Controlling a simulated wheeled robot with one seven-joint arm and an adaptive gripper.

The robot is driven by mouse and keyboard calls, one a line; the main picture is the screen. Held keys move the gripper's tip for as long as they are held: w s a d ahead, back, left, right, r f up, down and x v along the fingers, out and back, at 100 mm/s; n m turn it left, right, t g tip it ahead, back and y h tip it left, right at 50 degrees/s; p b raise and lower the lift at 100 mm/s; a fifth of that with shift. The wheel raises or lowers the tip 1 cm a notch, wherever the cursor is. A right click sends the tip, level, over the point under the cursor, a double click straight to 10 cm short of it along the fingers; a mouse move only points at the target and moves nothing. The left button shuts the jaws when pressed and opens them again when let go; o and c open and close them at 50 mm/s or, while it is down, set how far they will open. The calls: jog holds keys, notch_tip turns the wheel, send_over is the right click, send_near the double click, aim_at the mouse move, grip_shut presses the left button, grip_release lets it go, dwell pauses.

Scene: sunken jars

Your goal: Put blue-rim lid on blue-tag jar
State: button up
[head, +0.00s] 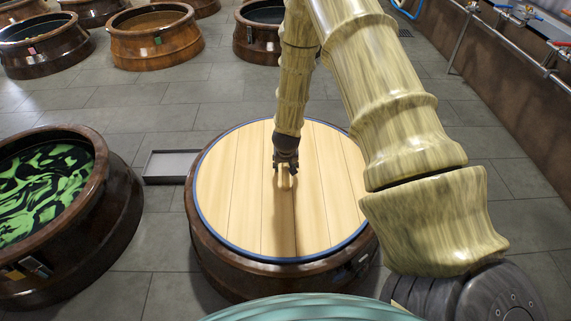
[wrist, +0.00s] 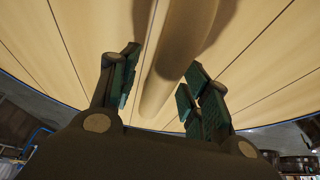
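The blue-rim lid (head: 235,190) is a round disc of pale planks. It appears to lie flat on a round brown jar (head: 225,268) in the middle of the head view, covering its mouth. A small tag (head: 361,262) shows on that jar's right side, but its colour is unclear. My gripper (head: 285,168) points down at the middle of the lid. In the wrist view my gripper (wrist: 163,92) is open, its fingers on either side of the lid's wooden bar handle (wrist: 178,55). A gap shows at the left finger; contact at the right finger is unclear.
An open jar (head: 45,190) with green and black liquid stands at left, with tags on its side. Several open jars, including one with brown liquid (head: 152,20), stand at the back. A shallow grey tray or drain (head: 170,165) is on the floor. Pipes (head: 510,38) run along the right wall.

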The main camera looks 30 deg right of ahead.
jog(key=shift+s+f, duration=0.1)
jog(key=v, duration=1.2)
